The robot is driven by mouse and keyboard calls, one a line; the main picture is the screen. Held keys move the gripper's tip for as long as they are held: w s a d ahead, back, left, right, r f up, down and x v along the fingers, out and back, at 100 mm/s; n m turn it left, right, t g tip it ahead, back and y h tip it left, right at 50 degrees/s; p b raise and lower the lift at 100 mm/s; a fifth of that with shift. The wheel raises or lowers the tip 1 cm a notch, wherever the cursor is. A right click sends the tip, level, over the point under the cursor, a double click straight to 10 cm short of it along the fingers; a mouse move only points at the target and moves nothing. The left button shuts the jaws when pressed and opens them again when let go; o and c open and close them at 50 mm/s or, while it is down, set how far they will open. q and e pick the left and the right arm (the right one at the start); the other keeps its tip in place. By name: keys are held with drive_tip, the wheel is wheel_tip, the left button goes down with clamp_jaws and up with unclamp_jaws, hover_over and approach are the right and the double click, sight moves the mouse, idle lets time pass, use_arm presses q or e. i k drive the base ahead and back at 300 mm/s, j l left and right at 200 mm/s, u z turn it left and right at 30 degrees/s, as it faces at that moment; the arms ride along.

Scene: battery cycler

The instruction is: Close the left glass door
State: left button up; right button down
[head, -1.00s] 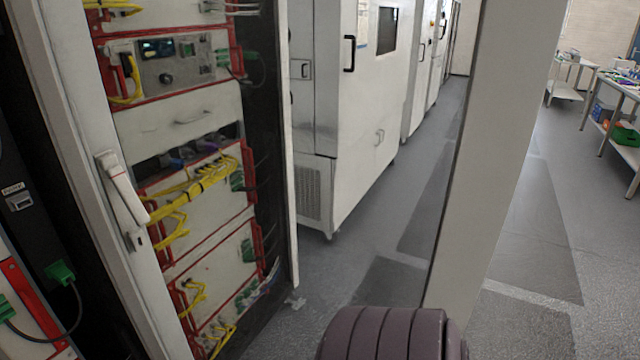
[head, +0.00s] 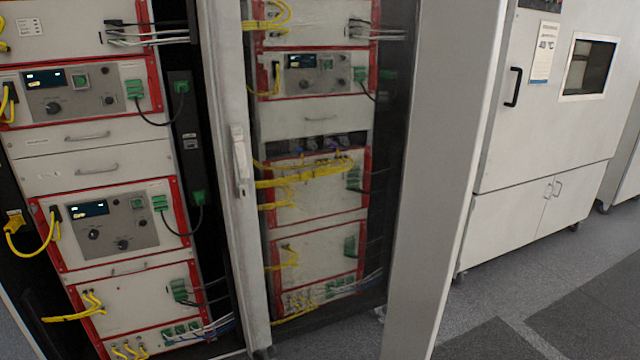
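A tall cabinet of red-edged instrument racks fills the left and middle of the head view. A narrow white upright door frame (head: 228,200) with a pale handle (head: 240,160) stands between the left rack (head: 110,230) and the middle rack (head: 318,190). The middle rack looks duller, as if behind glass. The left rack looks uncovered. A wide white upright panel (head: 445,180) stands right of the middle rack, leaning in the picture. I cannot tell for certain which frame belongs to the left glass door, or its exact angle. Neither gripper is in view.
A white cabinet with a black handle (head: 513,87) and a small window (head: 588,67) stands at the right. Grey floor (head: 530,310) is clear at the lower right. Yellow cables (head: 35,240) hang from the left rack.

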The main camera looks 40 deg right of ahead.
sight(459, 43)
drive_tip(key=k+l, duration=0.1)
drive_tip(key=l, duration=0.25)
drive_tip(key=k+l+u, duration=0.1)
drive_tip(key=l, duration=0.25)
drive_tip(key=k+l+u, duration=0.1)
drive_tip(key=l, duration=0.25)
drive_tip(key=k+l, duration=0.2)
drive_tip(key=k+l+u, duration=0.1)
drive_tip(key=l, duration=0.35)
drive_tip(key=l+u, duration=0.1)
drive_tip(key=l, duration=1.2)
drive_tip(key=k, duration=0.05)
